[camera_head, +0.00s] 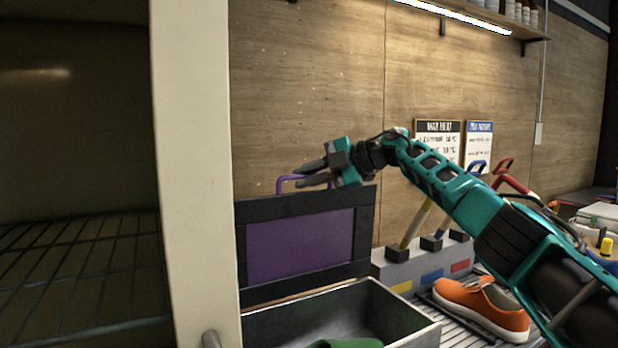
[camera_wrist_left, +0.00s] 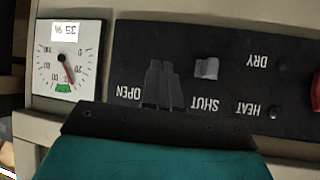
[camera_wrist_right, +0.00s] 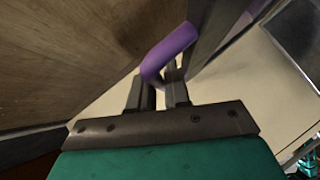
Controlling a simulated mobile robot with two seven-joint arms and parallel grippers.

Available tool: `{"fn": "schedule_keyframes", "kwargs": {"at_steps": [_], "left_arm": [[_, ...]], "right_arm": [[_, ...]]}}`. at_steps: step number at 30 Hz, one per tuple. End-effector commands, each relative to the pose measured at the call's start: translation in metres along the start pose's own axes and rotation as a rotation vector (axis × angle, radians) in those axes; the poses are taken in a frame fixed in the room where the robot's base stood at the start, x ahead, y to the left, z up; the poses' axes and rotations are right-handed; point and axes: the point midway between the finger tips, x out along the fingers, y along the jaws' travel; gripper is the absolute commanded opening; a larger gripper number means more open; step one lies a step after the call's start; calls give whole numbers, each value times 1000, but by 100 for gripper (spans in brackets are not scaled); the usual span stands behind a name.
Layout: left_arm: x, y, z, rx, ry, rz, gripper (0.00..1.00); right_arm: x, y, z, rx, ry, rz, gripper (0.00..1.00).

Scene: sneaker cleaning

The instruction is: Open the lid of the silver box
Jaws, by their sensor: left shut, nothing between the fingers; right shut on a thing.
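The silver box (camera_head: 405,327) stands at the bottom middle of the head view, with a green thing (camera_head: 347,343) inside. Its lid (camera_head: 300,242), a purple panel in a black frame, stands upright at the box's back, so the box is open. A purple handle (camera_head: 289,179) sits on the lid's top edge. My right gripper (camera_head: 308,174) is shut on this handle, which also shows between its fingers in the right wrist view (camera_wrist_right: 170,50). My left gripper (camera_wrist_left: 163,80) is shut and empty, in front of a black control panel; the head view does not show it.
The control panel (camera_wrist_left: 225,90) has OPEN, SHUT, HEAT and DRY labels, a grey switch and a gauge (camera_wrist_left: 67,58). In the head view, a cream post and open rack cabinet (camera_head: 80,270) fill the left. An orange sneaker (camera_head: 482,306) and a brush holder (camera_head: 425,265) stand right of the box.

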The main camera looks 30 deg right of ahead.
Motion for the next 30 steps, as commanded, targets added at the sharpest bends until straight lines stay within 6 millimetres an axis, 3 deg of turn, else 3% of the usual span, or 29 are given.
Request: {"fn": "schedule_keyframes", "kwargs": {"at_steps": [13,14,19,30], "left_arm": [[-2,1,4,-2,-8,2,0],[-2,1,4,-2,-9,2,0],[-2,2,5,-2,-11,3,0],[-2,2,6,-2,-11,3,0]], "right_arm": [[2,-2,1,4,0,-10,0],[2,-2,1,4,1,-10,20],[1,-2,1,4,0,-8,36],[-4,-3,2,3,-1,-8,36]]}}
